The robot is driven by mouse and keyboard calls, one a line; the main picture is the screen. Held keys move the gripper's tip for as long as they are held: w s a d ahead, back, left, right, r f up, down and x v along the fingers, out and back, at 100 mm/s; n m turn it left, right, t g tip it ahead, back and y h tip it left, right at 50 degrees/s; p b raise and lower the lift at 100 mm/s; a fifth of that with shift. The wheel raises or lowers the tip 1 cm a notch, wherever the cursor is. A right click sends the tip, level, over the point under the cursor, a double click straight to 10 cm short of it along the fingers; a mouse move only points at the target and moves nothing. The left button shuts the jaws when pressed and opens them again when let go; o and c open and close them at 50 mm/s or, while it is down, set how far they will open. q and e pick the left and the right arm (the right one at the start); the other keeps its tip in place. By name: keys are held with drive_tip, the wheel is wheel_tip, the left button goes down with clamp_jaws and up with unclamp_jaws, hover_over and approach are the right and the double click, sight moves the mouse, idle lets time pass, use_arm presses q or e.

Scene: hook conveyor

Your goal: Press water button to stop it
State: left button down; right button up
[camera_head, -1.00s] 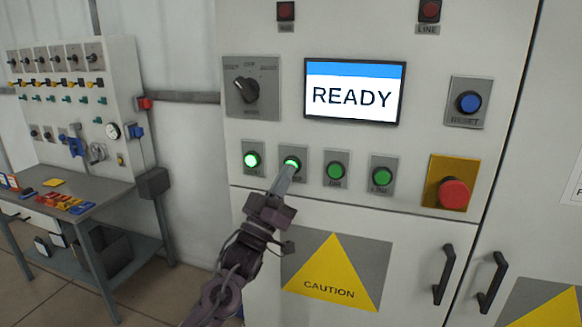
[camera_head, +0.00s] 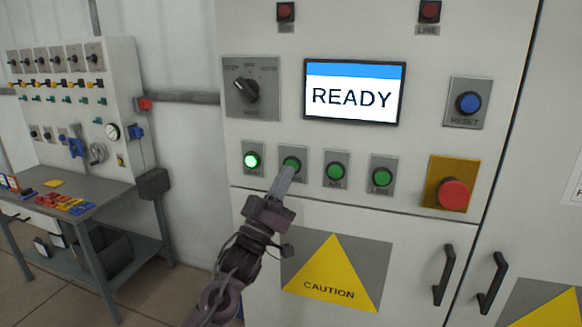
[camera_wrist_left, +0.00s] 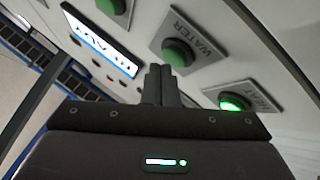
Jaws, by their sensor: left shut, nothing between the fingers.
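The water button (camera_head: 291,164) is the second green button from the left in the row on the control cabinet, and it is unlit. In the left wrist view the water button (camera_wrist_left: 178,53) sits on a grey plate marked WATER. My left gripper (camera_head: 283,180) is shut and empty, its fingertips at the lower edge of the button in the head view. In the left wrist view the fingers (camera_wrist_left: 160,78) point at the button's plate; whether they touch it I cannot tell. My right gripper is not in view.
The heat button (camera_wrist_left: 233,102) to the left is lit green (camera_head: 251,160). The air button (camera_head: 335,171) and line button (camera_head: 381,176) are unlit. A screen (camera_head: 352,93) reads READY. A red emergency button (camera_head: 453,194) and blue reset button (camera_head: 468,102) are at right.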

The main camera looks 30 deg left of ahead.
use_arm(q)
drive_tip(key=shift+s+d, duration=0.1)
drive_tip(key=shift+s, duration=0.2)
drive_tip(key=s, duration=0.2)
drive_tip(key=s+d, duration=0.1)
drive_tip(key=s, duration=0.2)
idle(0.4)
drive_tip(key=shift+w+y, duration=0.1)
drive_tip(key=shift+y, duration=0.2)
idle(0.3)
